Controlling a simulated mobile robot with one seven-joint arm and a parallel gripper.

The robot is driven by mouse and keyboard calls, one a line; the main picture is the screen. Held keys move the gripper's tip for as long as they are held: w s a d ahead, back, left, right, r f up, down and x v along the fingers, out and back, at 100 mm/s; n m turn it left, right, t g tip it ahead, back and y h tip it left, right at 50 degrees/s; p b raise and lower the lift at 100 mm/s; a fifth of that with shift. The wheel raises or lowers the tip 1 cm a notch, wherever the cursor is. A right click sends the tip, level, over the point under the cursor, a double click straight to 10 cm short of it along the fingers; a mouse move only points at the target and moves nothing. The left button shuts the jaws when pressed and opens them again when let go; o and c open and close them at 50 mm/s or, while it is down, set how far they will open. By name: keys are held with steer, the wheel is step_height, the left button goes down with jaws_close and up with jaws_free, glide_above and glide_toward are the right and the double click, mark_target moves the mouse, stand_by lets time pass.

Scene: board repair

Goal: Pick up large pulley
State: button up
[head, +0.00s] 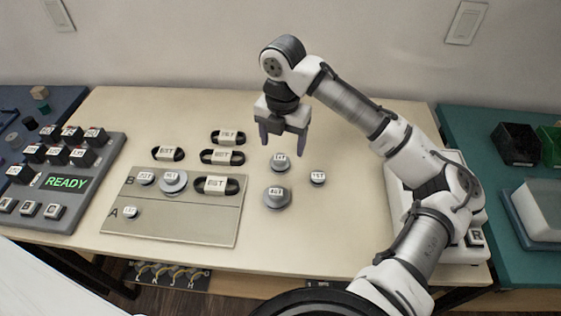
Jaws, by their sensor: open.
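My gripper (281,150) points down over the table with its two fingers apart and nothing between them. Several round grey pulleys with white labels are in view. A large pulley (277,203) lies flat on the bare table in front of my gripper. A medium pulley (280,168) shows just below the fingertips, and a small pulley (318,184) lies to the right. Another large pulley (173,189) sits on the grey board (190,225), between a smaller pulley (146,184) and a belt (240,188). A small pulley (131,217) is near mark A.
Three black belts (222,163) lie behind the board. A control panel (70,170) reading READY stands at the left. The wooden table (330,235) is clear between the loose pulleys and my arm's base.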

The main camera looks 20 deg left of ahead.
mark_target(280, 157)
steer(key=f, duration=0.6)
steer(key=shift+a+f+p, duration=0.2)
steer(key=shift+a+p, duration=0.1)
steer(key=shift+p, duration=0.05)
steer(key=c, duration=1.1)
steer(key=shift+o, duration=0.2)
steer(key=shift+r, duration=0.2)
step_height(280, 157, up, 20)
